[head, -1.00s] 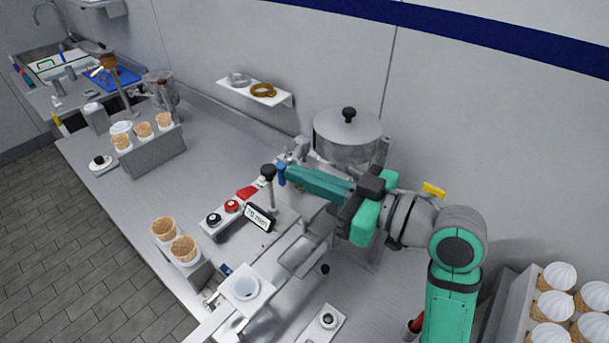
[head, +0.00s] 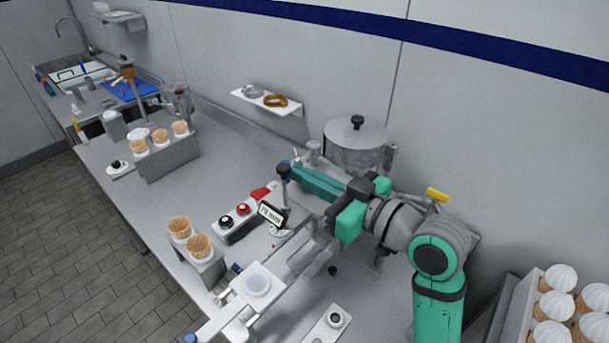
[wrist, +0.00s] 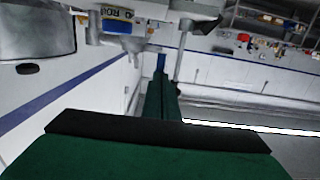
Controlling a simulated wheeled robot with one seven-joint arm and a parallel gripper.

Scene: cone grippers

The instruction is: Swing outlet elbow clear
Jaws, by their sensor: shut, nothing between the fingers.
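The steel hopper (head: 356,150) with a black-knobbed lid stands against the back wall. Grey pipework (head: 312,152) sits at its left side; I cannot tell clearly which piece is the outlet elbow. In the wrist view a grey elbow-like fitting (wrist: 128,42) shows left of the fingertips. My gripper (head: 296,168) reaches left in front of the hopper, its long green fingers together and empty. A small blue piece (head: 287,165) shows at the fingertips, also in the wrist view (wrist: 160,62); whether they touch it is unclear. The fingers partly hide the pipework.
A panel with red and black buttons (head: 236,216) and a tilted label plate (head: 271,213) lie nearby. Cone holders (head: 168,155) stand left. A wall shelf (head: 284,106) is behind.

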